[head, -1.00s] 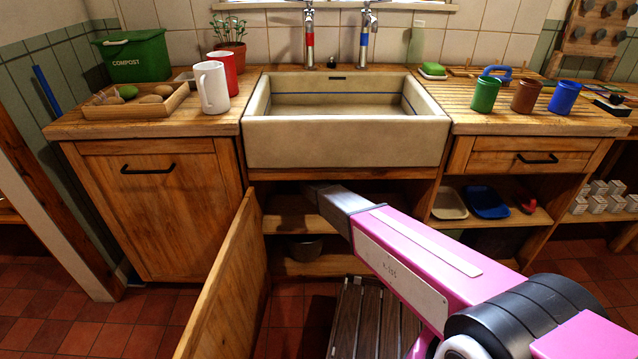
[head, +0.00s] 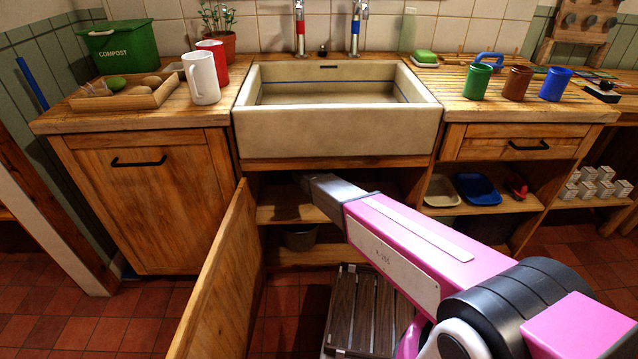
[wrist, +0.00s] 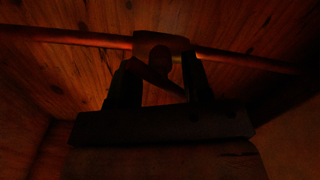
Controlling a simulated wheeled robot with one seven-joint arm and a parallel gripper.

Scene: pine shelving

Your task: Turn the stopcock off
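The stopcock (wrist: 160,44) sits midway along a copper pipe (wrist: 80,38) inside the dark cupboard, in the wrist view. A dark bar, seemingly its handle (wrist: 158,83), slants down to the right from the valve body. My gripper (wrist: 160,75) has its two fingers apart, one on each side of the valve body and bar. It is too dark to tell whether either finger touches the bar. In the head view my arm reaches into the open cupboard under the sink, and the stopcock is hidden there.
The cupboard door (head: 220,285) stands open to the left of my arm. The sink (head: 335,133) is above the opening. A metal pot (head: 300,238) is low inside. A slatted wooden thing (head: 365,310) is on the floor below my arm. Open shelves with trays (head: 478,189) are to the right.

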